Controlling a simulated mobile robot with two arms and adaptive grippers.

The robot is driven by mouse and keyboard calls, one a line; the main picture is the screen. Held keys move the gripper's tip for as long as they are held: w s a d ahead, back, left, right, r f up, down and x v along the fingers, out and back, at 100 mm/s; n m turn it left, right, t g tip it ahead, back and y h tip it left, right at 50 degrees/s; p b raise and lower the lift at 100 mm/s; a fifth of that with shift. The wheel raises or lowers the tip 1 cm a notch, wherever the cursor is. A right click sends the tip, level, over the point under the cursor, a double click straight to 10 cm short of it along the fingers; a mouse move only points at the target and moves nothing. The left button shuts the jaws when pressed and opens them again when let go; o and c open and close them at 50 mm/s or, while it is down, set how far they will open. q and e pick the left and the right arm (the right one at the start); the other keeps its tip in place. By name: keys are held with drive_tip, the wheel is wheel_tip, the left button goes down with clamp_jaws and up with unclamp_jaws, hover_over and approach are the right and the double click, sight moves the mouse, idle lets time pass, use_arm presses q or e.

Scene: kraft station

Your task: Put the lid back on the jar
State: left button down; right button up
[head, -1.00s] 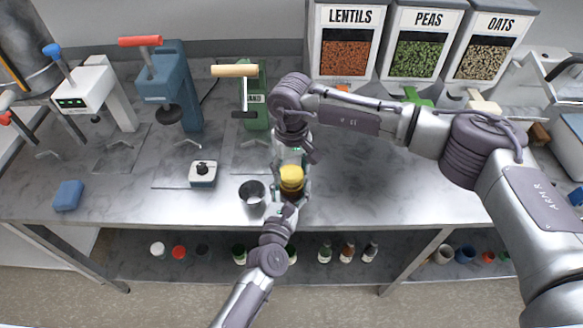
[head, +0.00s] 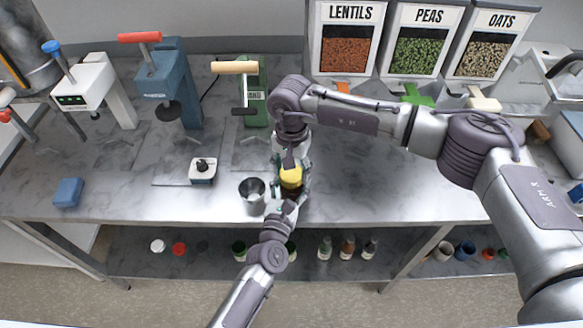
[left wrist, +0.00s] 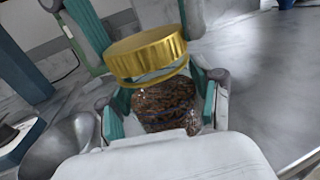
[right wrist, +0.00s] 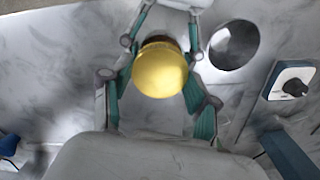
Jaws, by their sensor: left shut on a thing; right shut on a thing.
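The jar (left wrist: 168,108) is clear glass with dark brown contents. My left gripper (left wrist: 165,112) is shut around its body and holds it at the bench's front; in the head view the left gripper (head: 289,194) is partly hidden. The gold lid (left wrist: 147,54) is over the jar's mouth, slightly offset to the left in the left wrist view. A strip of clear glass shows below it; I cannot tell whether it is seated. My right gripper (right wrist: 160,75) is shut on the lid (right wrist: 160,72) from above. The lid (head: 291,176) hides most of the jar in the head view.
A metal cup (head: 252,190) stands close to the left of the jar. A small white device with a black knob (head: 202,171) and a blue block (head: 68,192) are further left. Presses line the back left; food dispensers (head: 345,50) stand at the back. The bench right of the jar is clear.

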drive_tip(key=m, duration=2.2)
drive_tip(key=shift+m, duration=0.4)
drive_tip(key=m, duration=0.4)
drive_tip(key=shift+m, duration=0.3)
drive_tip(key=m, duration=0.6)
drive_tip(key=shift+m, duration=0.4)
drive_tip(key=m, duration=0.4)
drive_tip(key=shift+f, duration=0.1)
drive_tip(key=m, duration=0.6)
drive_tip(key=shift+m, duration=0.4)
drive_tip(key=o, duration=0.8)
